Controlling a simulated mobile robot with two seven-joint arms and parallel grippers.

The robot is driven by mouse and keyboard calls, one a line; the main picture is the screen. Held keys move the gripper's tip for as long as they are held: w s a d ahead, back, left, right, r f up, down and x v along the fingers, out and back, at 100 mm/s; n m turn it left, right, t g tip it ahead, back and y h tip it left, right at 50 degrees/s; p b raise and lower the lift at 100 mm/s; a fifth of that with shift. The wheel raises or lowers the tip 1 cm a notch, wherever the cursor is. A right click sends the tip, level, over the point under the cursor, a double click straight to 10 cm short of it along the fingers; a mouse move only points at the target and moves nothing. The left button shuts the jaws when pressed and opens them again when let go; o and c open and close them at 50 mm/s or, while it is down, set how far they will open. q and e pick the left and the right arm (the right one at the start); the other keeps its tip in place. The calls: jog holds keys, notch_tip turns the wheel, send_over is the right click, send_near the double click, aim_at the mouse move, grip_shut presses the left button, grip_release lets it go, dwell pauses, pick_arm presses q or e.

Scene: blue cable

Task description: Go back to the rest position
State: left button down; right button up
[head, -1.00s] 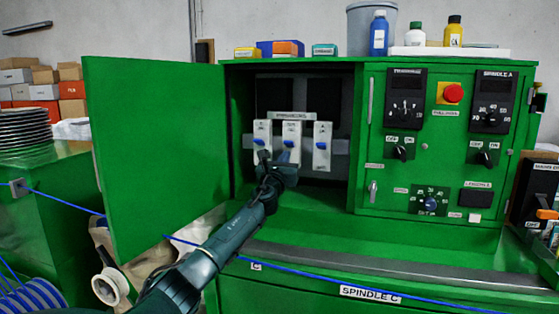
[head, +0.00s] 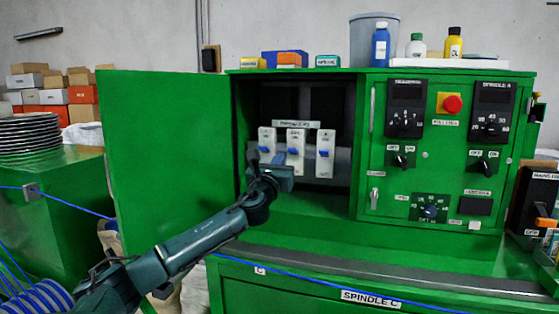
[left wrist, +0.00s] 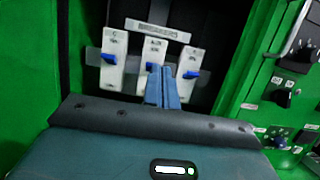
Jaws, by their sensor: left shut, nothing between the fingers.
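My left gripper (head: 284,168) reaches in from the lower left, in front of the open compartment of the green cabinet. Its fingers are shut and empty; in the left wrist view the fingers (left wrist: 162,87) overlap the lower part of the middle breaker. Three white breakers with blue levers stand in a row: the left breaker (head: 266,136), the middle breaker (head: 296,138) and the right breaker (head: 325,142). They also show in the left wrist view, with the right breaker (left wrist: 190,66) clear of the fingers. I cannot tell whether the fingers touch anything. My right gripper is not in view.
The open green door (head: 165,165) stands left of the compartment, above my left arm. A control panel with knobs and a red button (head: 452,104) is on the right. A blue cable (head: 290,280) runs across the cabinet front. Bottles and a grey bucket (head: 372,40) stand on top.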

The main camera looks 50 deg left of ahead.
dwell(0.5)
pick_arm(q)
jog(key=s+d+f+n+g+h, duration=0.3)
jog(key=d+f+n, duration=0.45)
jog(key=f, duration=0.65)
jog(key=s+d+f+n+g+h, duration=0.1)
jog(key=s+d+f+n+g, duration=0.3)
jog(key=d+f, duration=0.75)
jog(key=s+d+f+n+g+h, duration=0.25)
jog(key=s+d+f+n, duration=0.3)
jog(key=s, duration=0.35)
jog(key=s+d+f+n+g+h, duration=0.2)
jog(key=s+d+f+n+g, duration=0.15)
jog(key=s+d+n, duration=0.4)
jog(key=s+d+f+n+g+h, duration=0.2)
jog(key=s+d+f+n, duration=0.25)
jog(key=s, duration=0.65)
jog(key=w+d+f+m+t+h+p, duration=0.1)
jog(key=w+d+f+t+h, duration=0.2)
jog(key=w+d+f+t, duration=0.3)
jog(key=shift+d+m+t, duration=0.15)
jog(key=shift+m+t, duration=0.15)
jog(key=shift+w, duration=0.1)
